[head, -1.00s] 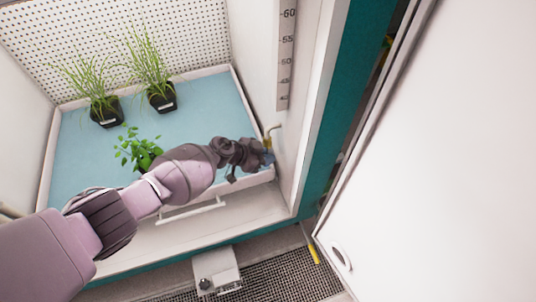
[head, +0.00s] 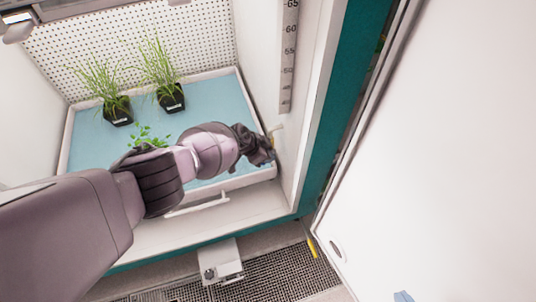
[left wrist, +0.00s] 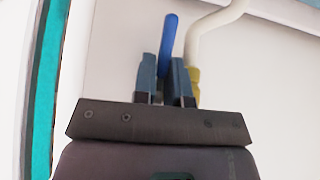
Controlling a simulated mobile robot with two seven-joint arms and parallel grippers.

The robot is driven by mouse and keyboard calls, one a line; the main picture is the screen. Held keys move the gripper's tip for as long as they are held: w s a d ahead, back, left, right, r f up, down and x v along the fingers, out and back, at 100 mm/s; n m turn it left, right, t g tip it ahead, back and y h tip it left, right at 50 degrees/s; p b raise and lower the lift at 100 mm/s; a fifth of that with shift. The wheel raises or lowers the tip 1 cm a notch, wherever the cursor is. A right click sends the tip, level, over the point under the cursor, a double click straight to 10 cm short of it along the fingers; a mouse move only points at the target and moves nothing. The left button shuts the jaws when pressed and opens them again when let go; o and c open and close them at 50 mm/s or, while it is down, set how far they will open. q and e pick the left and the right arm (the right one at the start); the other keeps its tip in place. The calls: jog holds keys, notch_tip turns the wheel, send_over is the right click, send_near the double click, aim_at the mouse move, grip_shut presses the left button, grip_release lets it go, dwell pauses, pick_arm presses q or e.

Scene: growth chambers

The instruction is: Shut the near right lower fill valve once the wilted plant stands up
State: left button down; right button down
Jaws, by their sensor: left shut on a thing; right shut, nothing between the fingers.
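The near right lower fill valve is at the tray's front right corner, its spout (head: 277,128) on the chamber's right wall. In the left wrist view it has a blue lever (left wrist: 169,38), a brass body (left wrist: 195,86) and a pale pipe. My left gripper (head: 268,157) is at the valve; in its wrist view the fingers (left wrist: 166,82) are shut on the blue lever. A low leafy plant (head: 150,133) is in the tray, partly hidden by my left arm; I cannot tell how upright its stem is. A blue tip of my right gripper (head: 403,296) shows at the bottom edge.
The blue tray (head: 90,150) holds two upright grassy plants in black pots (head: 118,115) at the back. A height scale (head: 289,60) is on the right wall. A white door (head: 440,130) fills the right side. A grey box (head: 220,262) sits below by a floor grate.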

pick_arm(q)
jog(key=shift+w+a+r+y, duration=0.25)
jog(key=shift+y, duration=0.15)
pick_arm(e)
jog(key=shift+s+d, duration=0.1)
jog(key=shift+s, duration=0.15)
jog(key=shift+w, duration=0.25)
pick_arm(q)
jog(key=c, duration=1.2)
grip_release()
jog(key=shift+s+d+f, duration=0.1)
pick_arm(e)
jog(key=shift+w, duration=0.15)
